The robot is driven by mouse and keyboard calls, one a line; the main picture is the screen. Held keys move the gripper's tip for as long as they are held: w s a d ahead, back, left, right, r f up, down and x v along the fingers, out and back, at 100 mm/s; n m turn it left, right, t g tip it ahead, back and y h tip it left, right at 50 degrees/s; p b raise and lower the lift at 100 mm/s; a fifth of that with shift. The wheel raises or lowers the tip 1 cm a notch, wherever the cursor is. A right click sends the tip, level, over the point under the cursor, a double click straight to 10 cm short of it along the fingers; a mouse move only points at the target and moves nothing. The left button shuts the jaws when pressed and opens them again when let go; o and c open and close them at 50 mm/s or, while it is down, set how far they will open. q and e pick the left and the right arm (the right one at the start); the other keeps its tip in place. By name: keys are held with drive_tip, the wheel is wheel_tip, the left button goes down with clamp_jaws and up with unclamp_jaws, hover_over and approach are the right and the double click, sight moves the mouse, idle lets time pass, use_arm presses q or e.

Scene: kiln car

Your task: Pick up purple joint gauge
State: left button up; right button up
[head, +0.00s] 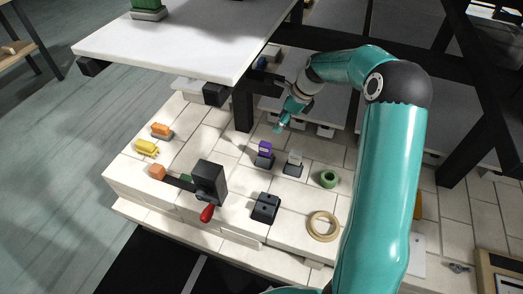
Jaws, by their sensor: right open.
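The purple joint gauge (265,147) is a small upright purple piece in a dark holder (263,161) on the pale brick deck, near the picture's middle. My right gripper (279,128) is above and slightly to the right of the gauge, apart from it, open and with nothing visible in it. My right arm comes in from the right side and bends over to it. My left gripper is not in view.
A white slab (170,45) overhangs the deck at upper left. Beside the gauge stands a white piece in a dark holder (293,168). A green ring (328,179), black block (265,207), tan ring (323,226) and black device with red handle (208,182) are nearby.

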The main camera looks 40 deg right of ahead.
sight(265, 144)
drive_tip(key=x, duration=1)
drive_tip(key=shift+w+f, duration=0.15)
drive_tip(key=shift+f, duration=0.05)
drive_tip(key=shift+a+x, duration=0.2)
drive_tip(key=shift+x, duration=1.25)
drive_tip(key=shift+a+x, duration=0.15)
drive_tip(key=shift+x, duration=1.25)
clamp_jaws()
